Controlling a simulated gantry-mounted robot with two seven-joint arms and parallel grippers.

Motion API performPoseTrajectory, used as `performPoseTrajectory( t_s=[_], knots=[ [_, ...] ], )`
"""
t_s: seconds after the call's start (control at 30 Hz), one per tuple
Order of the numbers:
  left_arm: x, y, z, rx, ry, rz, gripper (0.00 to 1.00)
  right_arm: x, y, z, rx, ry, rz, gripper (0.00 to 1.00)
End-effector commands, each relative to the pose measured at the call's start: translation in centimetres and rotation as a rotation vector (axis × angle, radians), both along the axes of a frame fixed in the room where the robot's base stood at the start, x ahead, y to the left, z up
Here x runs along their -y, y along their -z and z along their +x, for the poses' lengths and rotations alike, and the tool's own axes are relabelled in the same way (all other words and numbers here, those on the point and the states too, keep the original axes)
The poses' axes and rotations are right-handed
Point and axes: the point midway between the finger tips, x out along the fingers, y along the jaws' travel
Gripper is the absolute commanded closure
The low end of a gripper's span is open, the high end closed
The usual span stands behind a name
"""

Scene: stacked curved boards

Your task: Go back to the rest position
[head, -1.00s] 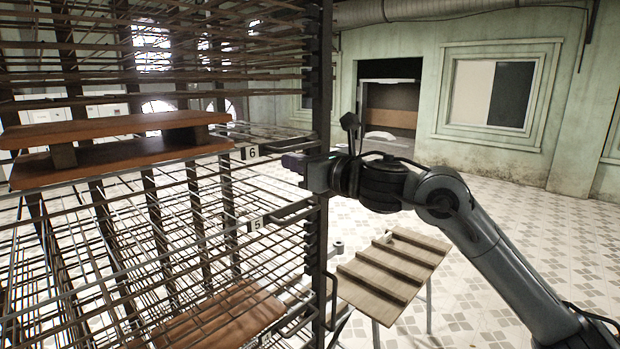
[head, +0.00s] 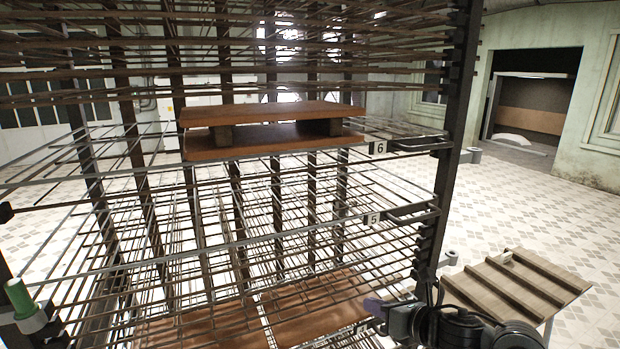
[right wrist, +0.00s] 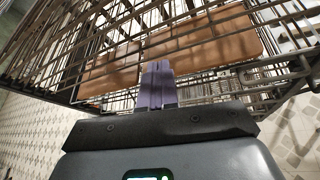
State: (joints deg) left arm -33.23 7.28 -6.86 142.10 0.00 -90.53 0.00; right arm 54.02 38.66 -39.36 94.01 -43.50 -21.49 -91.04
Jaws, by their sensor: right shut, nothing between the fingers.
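My right gripper (head: 374,307) is low at the right front of the wire rack, at the bottom of the head view. In the right wrist view its purple fingers (right wrist: 158,86) are together with nothing between them. Two stacked brown boards with spacer blocks between them (head: 270,128) lie on the shelf tagged 6. More brown boards (head: 312,303) lie low in the rack, and they also show beyond the fingers in the right wrist view (right wrist: 203,42). My left gripper is not in view.
The dark metal rack (head: 458,120) fills most of the head view, with its post close to my right arm. A slatted wooden table (head: 515,284) stands at the lower right. A green cylindrical thing (head: 19,298) shows at the lower left.

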Motion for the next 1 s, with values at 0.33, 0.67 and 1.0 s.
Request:
performPoseTrajectory(
  t_s=[0.33, 0.67, 1.0],
  knots=[
    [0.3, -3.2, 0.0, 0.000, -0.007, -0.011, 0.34, -8.4, 15.7, -12.4, -0.366, 0.055, 0.294, 1.00],
    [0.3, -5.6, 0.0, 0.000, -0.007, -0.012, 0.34, -8.3, 21.8, -24.6, -0.781, 0.529, 0.704, 1.00],
    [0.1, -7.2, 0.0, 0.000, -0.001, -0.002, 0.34, -0.8, 22.9, -34.5, -1.069, 1.300, 1.137, 1.00]
  ],
)
